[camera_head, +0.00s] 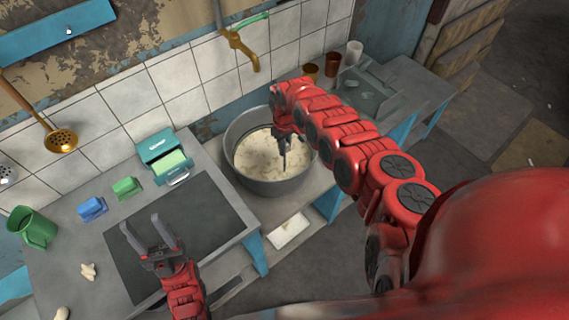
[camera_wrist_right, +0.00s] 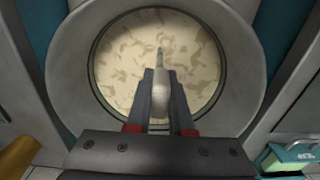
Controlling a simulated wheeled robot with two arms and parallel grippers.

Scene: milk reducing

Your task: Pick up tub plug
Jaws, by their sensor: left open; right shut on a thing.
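The round metal tub (camera_head: 270,187) holds a cloudy cream-coloured liquid (camera_head: 252,152). My right gripper (camera_head: 284,148) points down into the tub, over the liquid. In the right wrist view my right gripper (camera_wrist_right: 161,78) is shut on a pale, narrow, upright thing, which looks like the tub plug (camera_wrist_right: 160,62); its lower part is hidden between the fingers. I cannot tell whether the plug touches the tub floor. My left gripper (camera_head: 148,236) is open and empty above the dark mat on the left counter.
The left counter holds a dark mat (camera_head: 190,220), a teal box (camera_head: 158,145), green and blue blocks, a green mug (camera_head: 38,230) and pale scraps. A brass tap (camera_head: 240,45) hangs above the tub. Cups (camera_head: 332,64) stand by the right-hand counter. A tray (camera_head: 289,229) lies below the tub.

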